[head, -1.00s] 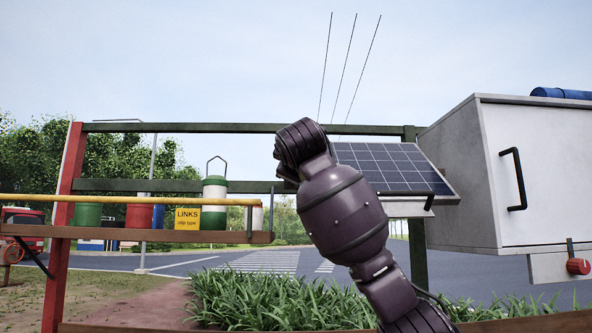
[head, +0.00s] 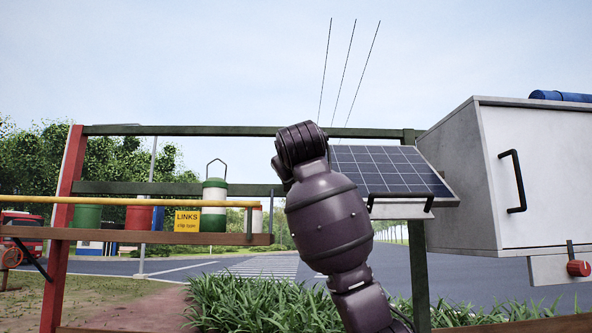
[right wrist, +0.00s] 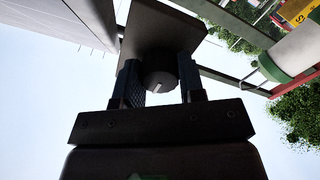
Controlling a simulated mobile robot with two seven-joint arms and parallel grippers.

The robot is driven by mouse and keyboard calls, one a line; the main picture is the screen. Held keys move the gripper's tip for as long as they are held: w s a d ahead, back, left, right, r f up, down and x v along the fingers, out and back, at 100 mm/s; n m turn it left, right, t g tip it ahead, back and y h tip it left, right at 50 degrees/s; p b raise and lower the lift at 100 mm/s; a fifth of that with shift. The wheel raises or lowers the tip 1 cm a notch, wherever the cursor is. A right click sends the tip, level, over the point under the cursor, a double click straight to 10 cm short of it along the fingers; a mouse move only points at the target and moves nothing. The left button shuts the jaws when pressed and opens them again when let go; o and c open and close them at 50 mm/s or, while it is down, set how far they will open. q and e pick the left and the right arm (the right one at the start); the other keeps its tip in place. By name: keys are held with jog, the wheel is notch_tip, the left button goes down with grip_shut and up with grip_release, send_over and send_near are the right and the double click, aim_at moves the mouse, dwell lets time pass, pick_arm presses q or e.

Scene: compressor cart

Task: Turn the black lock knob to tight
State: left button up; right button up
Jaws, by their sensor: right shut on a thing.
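The black lock knob (right wrist: 159,81) shows in the right wrist view as a dark round cap with a short pale mark, in front of a dark plate (right wrist: 160,28). My right gripper (right wrist: 160,88) has one finger on each side of the knob and is shut on it. In the head view my right arm rises in front of the solar panel (head: 385,170), and its wrist hides the knob and the fingers. The knob's tight and loose markings cannot be read. My left gripper is in neither view.
A grey cabinet (head: 540,170) with a black handle (head: 513,181) and a red knob (head: 578,267) stands at the right. A shelf (head: 130,236) at the left holds a yellow LINKS box (head: 187,219), a green-and-white lantern (head: 214,205) and several cans. Green rails (head: 230,130) run behind.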

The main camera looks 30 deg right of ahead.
jog(key=shift+w+f, duration=0.1)
jog(key=shift+f, duration=0.05)
jog(key=o, duration=0.9)
jog(key=b+v, duration=0.2)
jog(key=v, duration=0.9)
jog(key=shift+a, duration=0.1)
